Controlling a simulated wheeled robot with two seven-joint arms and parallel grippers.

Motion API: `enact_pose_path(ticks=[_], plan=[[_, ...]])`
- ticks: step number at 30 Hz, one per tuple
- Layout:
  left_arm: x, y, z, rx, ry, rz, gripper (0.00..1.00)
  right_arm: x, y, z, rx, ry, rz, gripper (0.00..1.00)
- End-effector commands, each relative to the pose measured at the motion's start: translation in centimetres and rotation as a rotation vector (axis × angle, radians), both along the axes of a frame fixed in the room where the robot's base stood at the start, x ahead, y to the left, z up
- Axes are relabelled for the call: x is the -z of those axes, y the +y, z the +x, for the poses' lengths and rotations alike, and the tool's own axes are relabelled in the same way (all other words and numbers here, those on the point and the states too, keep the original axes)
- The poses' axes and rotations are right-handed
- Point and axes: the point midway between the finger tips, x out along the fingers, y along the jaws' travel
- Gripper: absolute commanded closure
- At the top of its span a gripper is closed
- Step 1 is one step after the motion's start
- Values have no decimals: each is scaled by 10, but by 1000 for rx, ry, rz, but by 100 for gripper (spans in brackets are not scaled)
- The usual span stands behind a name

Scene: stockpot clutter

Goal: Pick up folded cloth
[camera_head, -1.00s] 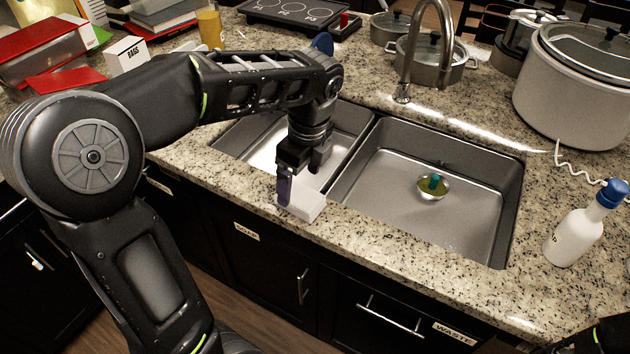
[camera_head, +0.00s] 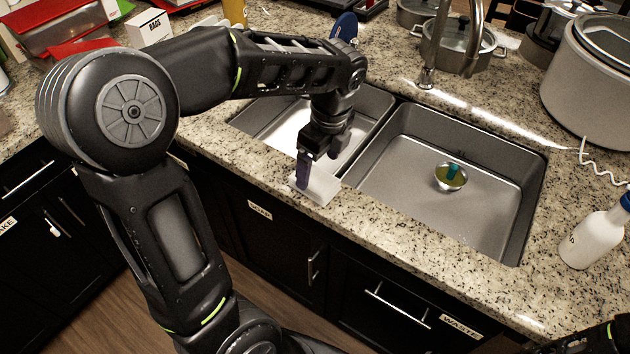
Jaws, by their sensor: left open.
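The folded cloth (camera_head: 321,190) is a small, flat white piece on the granite counter at the front edge of the sink, in front of the left basin. My left gripper (camera_head: 318,172) points down just above and at the cloth, with its fingers spread. One purple-padded finger overlaps the cloth's left part in the picture and the other is farther back. I cannot tell whether the fingers touch the cloth. The gripper hides part of the cloth's far side. A dark part of my right arm shows at the bottom right corner, but its gripper does not show.
The double sink has a right basin (camera_head: 410,205) holding a small bowl (camera_head: 450,177) with something teal in it. A faucet (camera_head: 434,50) rises behind. Counter right of the cloth is clear.

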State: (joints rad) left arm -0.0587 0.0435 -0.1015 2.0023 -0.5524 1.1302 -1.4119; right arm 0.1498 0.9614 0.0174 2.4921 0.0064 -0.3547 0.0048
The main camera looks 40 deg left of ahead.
Motion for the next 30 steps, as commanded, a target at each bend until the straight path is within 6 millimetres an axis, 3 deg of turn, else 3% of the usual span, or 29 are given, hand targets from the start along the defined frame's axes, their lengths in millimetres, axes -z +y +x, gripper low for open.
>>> enact_pose_path(ticks=[5,15,30], plan=[[5,1,-1,0,3,1,15,-2,0,0,0,1,0,100],[48,8,-3,1,3,0,15,-11,-1,-1,2,4,-3,100],[51,8,-2,0,0,-1,15,-10,-1,-1,2,4,-3,100]])
